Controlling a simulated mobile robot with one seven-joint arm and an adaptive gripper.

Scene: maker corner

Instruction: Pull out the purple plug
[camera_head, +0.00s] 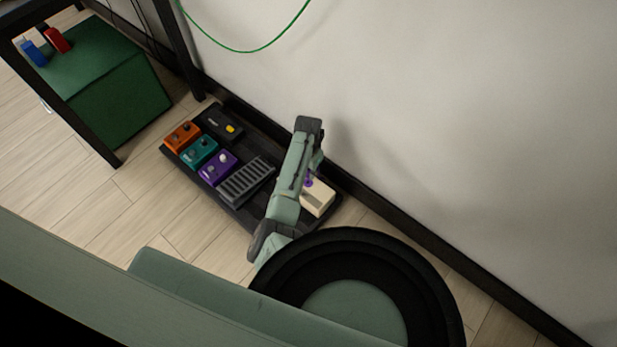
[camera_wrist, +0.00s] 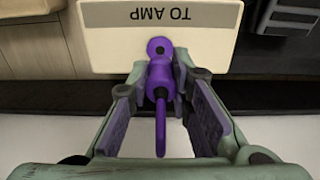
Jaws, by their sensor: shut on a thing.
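The purple plug (camera_wrist: 161,75) shows in the middle of the wrist view, with its short purple tail pointing toward the camera. My gripper (camera_wrist: 159,88) is shut on it, one fingertip on each side. The plug's far end meets the edge of a cream box (camera_wrist: 110,44) marked "TO AMP", upside down in this view. I cannot tell how deep the plug sits in the box. In the head view the cream box (camera_head: 319,200) lies at the right end of the pedalboard, beside my arm, with a bit of purple (camera_head: 309,182) at its upper left.
The dark pedalboard (camera_head: 238,215) carries orange (camera_head: 182,137), teal (camera_head: 200,152) and purple (camera_head: 218,167) pedals, a black pedal (camera_head: 216,123) and a grey ribbed one (camera_head: 246,182). The wall (camera_head: 430,130) stands close behind. A green box (camera_head: 118,108) is at left; a green cable (camera_head: 245,50) hangs above.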

